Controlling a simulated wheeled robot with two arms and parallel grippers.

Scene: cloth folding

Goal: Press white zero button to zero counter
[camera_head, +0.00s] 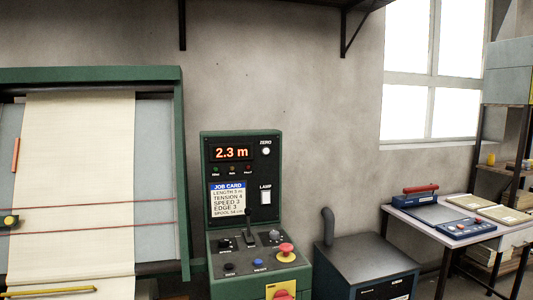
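The white zero button (266,151) is a small round button under the label "ZERO" at the upper right of the green control console (204,165). To its left the counter display (232,153) reads "2.3 m" in lit orange digits. Neither of my grippers shows in the head view, and nothing covers the button or the counter.
Below the counter are a job card (228,199), a lamp switch (265,195), a lever (250,235) and a red mushroom button (286,252). A green-framed machine with cream cloth (80,150) stands left. A dark blue cabinet (365,260) and a table (400,210) stand right.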

